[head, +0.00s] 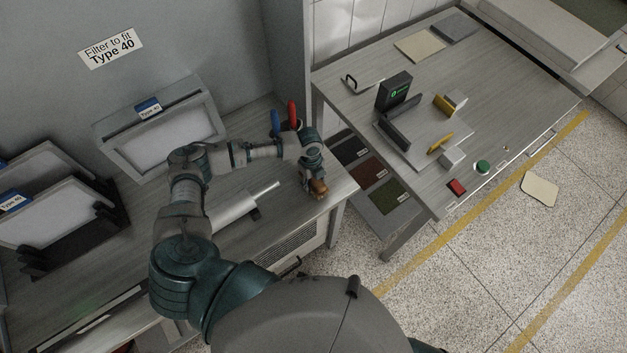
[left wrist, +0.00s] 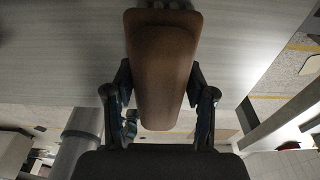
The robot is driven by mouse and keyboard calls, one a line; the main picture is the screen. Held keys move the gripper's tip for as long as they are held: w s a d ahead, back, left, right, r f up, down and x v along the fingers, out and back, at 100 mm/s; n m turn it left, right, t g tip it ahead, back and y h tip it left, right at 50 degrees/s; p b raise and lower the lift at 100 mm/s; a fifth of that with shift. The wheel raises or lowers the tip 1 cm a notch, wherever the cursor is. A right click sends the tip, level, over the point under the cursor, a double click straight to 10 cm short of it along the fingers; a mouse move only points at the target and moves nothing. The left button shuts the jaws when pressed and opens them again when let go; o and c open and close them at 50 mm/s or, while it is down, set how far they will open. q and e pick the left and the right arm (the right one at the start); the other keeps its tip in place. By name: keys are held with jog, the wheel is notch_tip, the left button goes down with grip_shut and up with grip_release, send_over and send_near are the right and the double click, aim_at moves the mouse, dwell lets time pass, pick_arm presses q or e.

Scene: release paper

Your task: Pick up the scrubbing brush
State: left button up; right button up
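The scrubbing brush (head: 318,187) is a small brown wooden block near the right end of the grey workbench. In the left wrist view the brush (left wrist: 162,70) fills the upper middle, with a little of its bristles showing at the top edge. My left gripper (head: 313,177) reaches the brush from above. In the left wrist view the gripper's fingers (left wrist: 160,80) stand on both sides of the brown block and appear to press on it. Whether the brush touches the bench cannot be told. My right gripper is not in view.
A silver cylinder (head: 236,206) lies on the bench beside my forearm. Red (head: 292,113) and blue (head: 275,122) handles stand behind the gripper. A filter frame (head: 160,128) leans at the wall. A second table (head: 500,75) with fixtures is to the right.

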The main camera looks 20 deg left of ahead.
pick_arm(q)
jog(key=c, duration=0.5)
jog(key=shift+w+r, duration=0.1)
jog(key=shift+r, duration=0.45)
notch_tip(320, 180, up, 2)
jog(key=shift+a+r, duration=0.1)
jog(key=s, duration=0.5)
jog(key=s+a+r+b, duration=0.1)
jog(key=s, duration=0.4)
jog(key=s+a, duration=0.1)
jog(key=s, duration=0.5)
jog(key=shift+r+b, duration=0.3)
jog(key=shift+r, duration=0.1)
